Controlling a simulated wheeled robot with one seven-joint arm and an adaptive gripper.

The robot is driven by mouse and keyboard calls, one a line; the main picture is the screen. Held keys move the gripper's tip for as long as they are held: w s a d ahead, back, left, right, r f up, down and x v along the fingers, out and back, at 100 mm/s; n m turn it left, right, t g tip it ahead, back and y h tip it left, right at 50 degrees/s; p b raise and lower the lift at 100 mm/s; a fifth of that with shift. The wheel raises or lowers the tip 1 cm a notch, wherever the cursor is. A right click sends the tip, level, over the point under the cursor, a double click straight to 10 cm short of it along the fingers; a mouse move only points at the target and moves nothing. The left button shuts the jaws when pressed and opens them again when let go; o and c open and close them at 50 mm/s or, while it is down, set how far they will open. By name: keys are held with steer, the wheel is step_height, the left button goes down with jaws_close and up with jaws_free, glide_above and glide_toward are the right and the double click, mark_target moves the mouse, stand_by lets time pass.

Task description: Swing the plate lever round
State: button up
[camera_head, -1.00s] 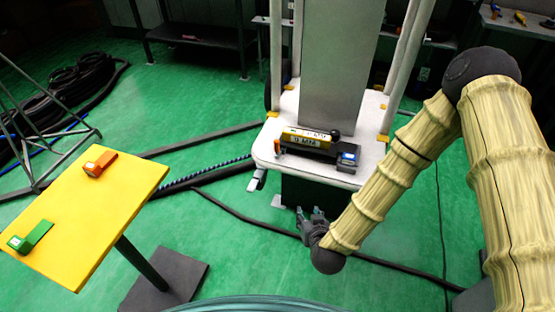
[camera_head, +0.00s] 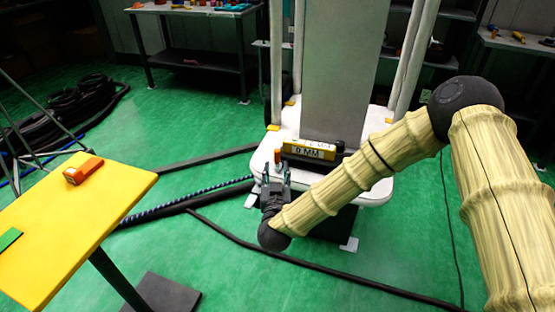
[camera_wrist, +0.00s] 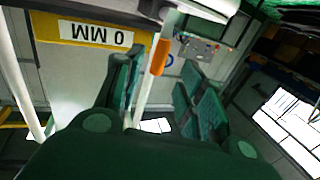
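The unit sits on a white platform (camera_head: 376,192). My gripper (camera_head: 276,172) is just in front of the orange piece, fingers pointing toward it. In the wrist view my gripper (camera_wrist: 163,68) is open, and the orange piece (camera_wrist: 160,57) shows between its fingertips, with a gap to the right finger. Contact cannot be told. The label (camera_wrist: 92,34) appears upside down there.
A yellow table (camera_head: 84,222) at the left carries an orange block (camera_head: 84,170) and a green piece (camera_head: 8,238). White posts (camera_head: 414,50) and a grey column (camera_head: 340,75) rise from the platform. Dark hoses (camera_head: 225,226) cross the green floor.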

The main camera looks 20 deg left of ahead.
mark_target(277, 159)
steer(key=x, duration=0.7)
steer(key=shift+w+a+f+b, duration=0.1)
steer(key=shift+w+b, duration=0.2)
steer(key=shift+w, duration=0.05)
jaws_close()
